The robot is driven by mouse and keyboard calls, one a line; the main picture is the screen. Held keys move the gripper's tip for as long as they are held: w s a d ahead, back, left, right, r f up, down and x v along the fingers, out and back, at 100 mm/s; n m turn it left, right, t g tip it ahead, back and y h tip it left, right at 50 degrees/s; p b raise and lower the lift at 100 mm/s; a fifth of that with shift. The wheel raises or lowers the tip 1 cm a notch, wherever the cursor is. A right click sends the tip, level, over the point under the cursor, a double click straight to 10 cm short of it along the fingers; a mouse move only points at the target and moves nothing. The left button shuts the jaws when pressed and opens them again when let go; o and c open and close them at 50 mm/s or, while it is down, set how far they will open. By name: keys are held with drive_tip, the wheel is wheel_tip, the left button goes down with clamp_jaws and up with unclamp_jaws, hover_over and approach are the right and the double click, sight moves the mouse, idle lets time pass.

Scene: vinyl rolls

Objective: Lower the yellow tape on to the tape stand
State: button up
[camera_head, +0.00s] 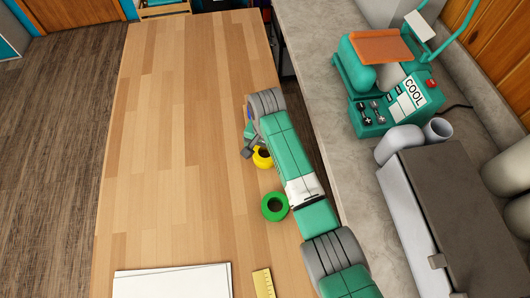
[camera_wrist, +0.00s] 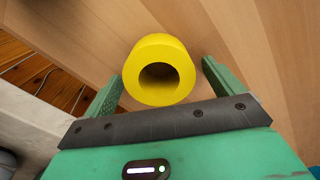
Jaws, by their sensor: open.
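The yellow tape (camera_head: 263,158) is a thick ring near the right edge of the wooden table, partly covered by my arm in the head view. In the wrist view the yellow tape (camera_wrist: 143,78) sits between the two green fingers of my gripper (camera_wrist: 160,76), with its hole facing the camera. The fingers are apart, with a visible gap on the right side; on the left the finger is close to the tape, and I cannot tell whether they touch. In the head view my gripper (camera_head: 252,148) is beside the tape. I cannot make out a tape stand in either view.
A green tape ring (camera_head: 274,207) lies close by on the table. White paper sheets (camera_head: 172,282) and a yellow ruler (camera_head: 263,283) lie at the near edge. The table's left and middle (camera_head: 165,130) are clear. A grey counter with a teal machine (camera_head: 385,85) runs along the right.

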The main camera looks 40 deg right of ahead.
drive_tip(key=c, duration=1.1)
wheel_tip(320, 180, up, 10)
drive_tip(key=shift+b, duration=0.35)
drive_tip(key=o, duration=0.4)
drive_tip(key=c, duration=0.9)
